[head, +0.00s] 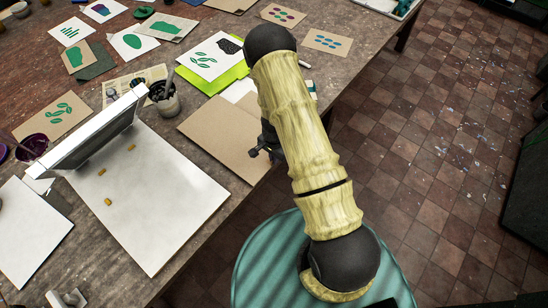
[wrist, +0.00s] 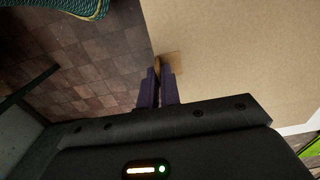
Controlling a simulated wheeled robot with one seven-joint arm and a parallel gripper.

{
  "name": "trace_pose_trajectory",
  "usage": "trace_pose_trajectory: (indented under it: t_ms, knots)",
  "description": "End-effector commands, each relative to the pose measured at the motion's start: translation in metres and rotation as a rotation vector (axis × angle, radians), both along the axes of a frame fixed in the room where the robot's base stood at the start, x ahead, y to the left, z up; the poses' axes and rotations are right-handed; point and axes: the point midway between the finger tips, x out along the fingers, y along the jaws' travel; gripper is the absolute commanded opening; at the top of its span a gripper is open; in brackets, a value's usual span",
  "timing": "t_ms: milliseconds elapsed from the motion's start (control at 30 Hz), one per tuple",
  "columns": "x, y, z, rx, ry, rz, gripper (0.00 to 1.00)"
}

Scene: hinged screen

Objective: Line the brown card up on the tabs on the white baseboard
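The brown card (head: 222,132) lies on the table, with its right part towards the table edge; in the wrist view its plain face (wrist: 235,55) fills the upper right. The white baseboard (head: 165,205) lies flat to its left. Small yellow-brown tabs (head: 131,147) stand on the baseboard, with others (head: 101,171) nearer its left side (head: 108,201). My gripper (head: 264,150) is at the card's right edge, partly hidden by my arm. In the wrist view its fingers (wrist: 163,68) are close together at the card's edge. Whether they grip the card is unclear.
A white-framed screen (head: 95,135) is tilted up at the baseboard's far left. A pot of tools (head: 165,103) stands behind the baseboard. A green sheet and leaf print (head: 212,62) lie beyond the card. A teal striped round seat (head: 265,260) is below my arm.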

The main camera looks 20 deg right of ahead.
Motion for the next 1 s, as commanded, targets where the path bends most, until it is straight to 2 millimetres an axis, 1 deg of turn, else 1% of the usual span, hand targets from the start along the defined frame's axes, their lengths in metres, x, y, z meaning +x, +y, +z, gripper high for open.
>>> trace_pose_trajectory:
  t_ms: [33,567,900,1000]
  knots:
    - [0.0,0.0,0.004,0.0,0.0,0.0,0.0]
    - [0.0,0.0,0.025,0.0,-0.001,0.0,0.0]
    - [0.0,0.0,0.025,0.0,-0.001,0.001,0.0]
    - [0.003,0.001,0.024,0.0,-0.003,0.027,0.0]
